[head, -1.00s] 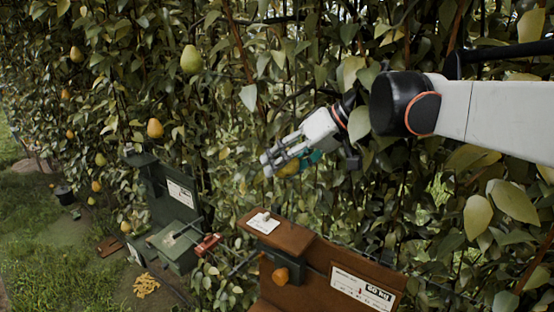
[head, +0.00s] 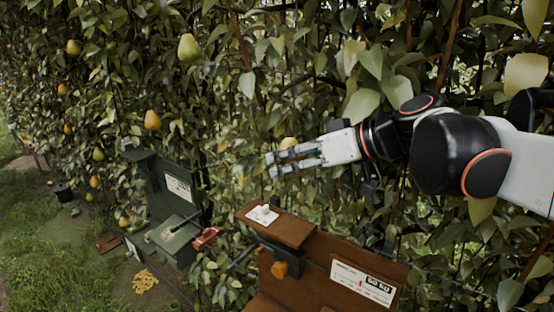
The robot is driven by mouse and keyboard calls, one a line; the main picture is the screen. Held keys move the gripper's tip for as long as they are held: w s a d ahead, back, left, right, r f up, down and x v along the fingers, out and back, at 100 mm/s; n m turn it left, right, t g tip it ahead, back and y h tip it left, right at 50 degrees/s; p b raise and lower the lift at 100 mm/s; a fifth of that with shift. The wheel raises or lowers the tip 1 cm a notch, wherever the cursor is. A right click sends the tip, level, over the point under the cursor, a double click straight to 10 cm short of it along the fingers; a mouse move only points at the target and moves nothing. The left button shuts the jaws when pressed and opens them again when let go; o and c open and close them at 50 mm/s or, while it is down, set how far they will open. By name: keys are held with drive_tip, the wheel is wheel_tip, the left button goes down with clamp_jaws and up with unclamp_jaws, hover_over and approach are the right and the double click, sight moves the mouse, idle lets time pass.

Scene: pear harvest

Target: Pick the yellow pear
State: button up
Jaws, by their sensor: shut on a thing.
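My gripper (head: 272,164) reaches in from the right and points left, in front of the leaves. It is shut on the yellow pear (head: 288,143). Only the top of this pear shows, just above the upper finger; the rest is hidden behind the fingers, so the exact contact cannot be seen.
Other pears hang in the hedge to the left: a green one (head: 189,48) high up and an orange-yellow one (head: 152,120) lower. Dense leaves surround the arm.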

sight(301, 172)
drive_tip(key=s+t+b, duration=0.1)
drive_tip(key=s+d+n+t+y, duration=0.1)
drive_tip(key=s, duration=0.1)
drive_tip(key=shift+s+f+y+b, duration=0.15)
drive_tip(key=shift+y+b, duration=0.15)
drive_tip(key=shift+b, duration=0.1)
drive_tip(key=shift+s+d+n+t+y+b, duration=0.15)
drive_tip(key=shift+s+n+t+y+b, duration=0.3)
drive_tip(key=shift+s+n+t, duration=0.2)
drive_tip(key=shift+r, duration=0.2)
drive_tip(key=shift+f, duration=0.1)
